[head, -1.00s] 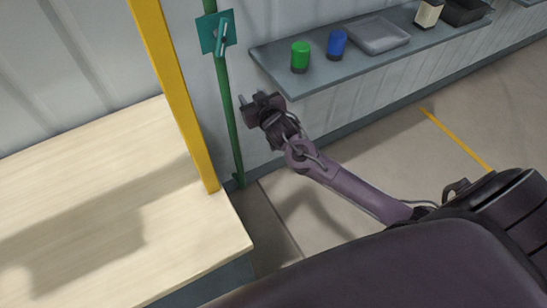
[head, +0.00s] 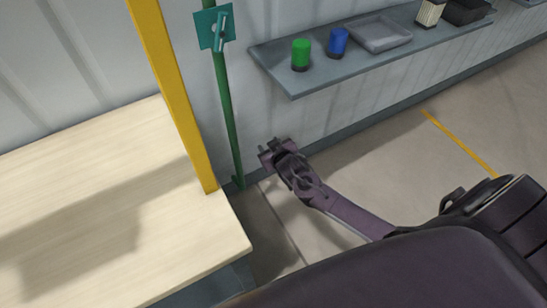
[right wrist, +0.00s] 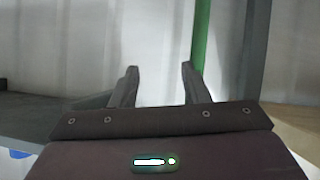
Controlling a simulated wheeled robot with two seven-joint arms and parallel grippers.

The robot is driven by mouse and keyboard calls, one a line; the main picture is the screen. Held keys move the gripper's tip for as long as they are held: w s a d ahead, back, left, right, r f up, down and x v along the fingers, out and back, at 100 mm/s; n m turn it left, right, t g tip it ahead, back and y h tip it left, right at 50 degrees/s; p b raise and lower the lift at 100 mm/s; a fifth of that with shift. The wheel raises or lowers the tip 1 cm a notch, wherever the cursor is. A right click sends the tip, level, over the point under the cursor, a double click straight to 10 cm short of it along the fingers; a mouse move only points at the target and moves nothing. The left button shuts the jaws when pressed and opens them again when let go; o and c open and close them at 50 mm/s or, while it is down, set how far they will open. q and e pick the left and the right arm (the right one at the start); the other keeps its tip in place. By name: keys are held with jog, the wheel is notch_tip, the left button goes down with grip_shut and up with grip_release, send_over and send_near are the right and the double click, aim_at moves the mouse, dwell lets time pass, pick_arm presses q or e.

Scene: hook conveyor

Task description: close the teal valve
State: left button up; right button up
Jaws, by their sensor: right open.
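The teal valve (head: 207,31) is a square plate with a slim lever, mounted on the green pipe (head: 229,120) at the upper left of the head view. Its lever stands close to upright, tilted slightly, with its top to the right. My right gripper (head: 268,150) is low in front of the wall, well below the valve and to the right of the pipe, touching neither. In the right wrist view, its two fingers (right wrist: 159,84) are apart with nothing between them. The green pipe (right wrist: 201,35) shows behind the right-hand finger there; the valve does not show. My left gripper is not in view.
A grey wall shelf (head: 288,82) right of the pipe holds a green can (head: 300,53), a blue can (head: 338,42) and a grey tray (head: 380,36). A yellow post (head: 175,95) and wooden bench top (head: 90,205) stand left. Floor right of the bench is open.

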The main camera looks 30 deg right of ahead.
aim_at(223, 30)
jog(key=shift+g, duration=0.3)
jog(key=shift+s+d+f, duration=0.1)
jog(key=shift+s+f, duration=0.2)
jog(key=shift+f, duration=0.35)
jog(key=shift+s+d+f, duration=0.1)
jog(key=shift+s+f, duration=0.15)
jog(key=shift+f, duration=0.4)
jog(key=shift+s+f, duration=0.3)
jog(key=shift+f, duration=0.35)
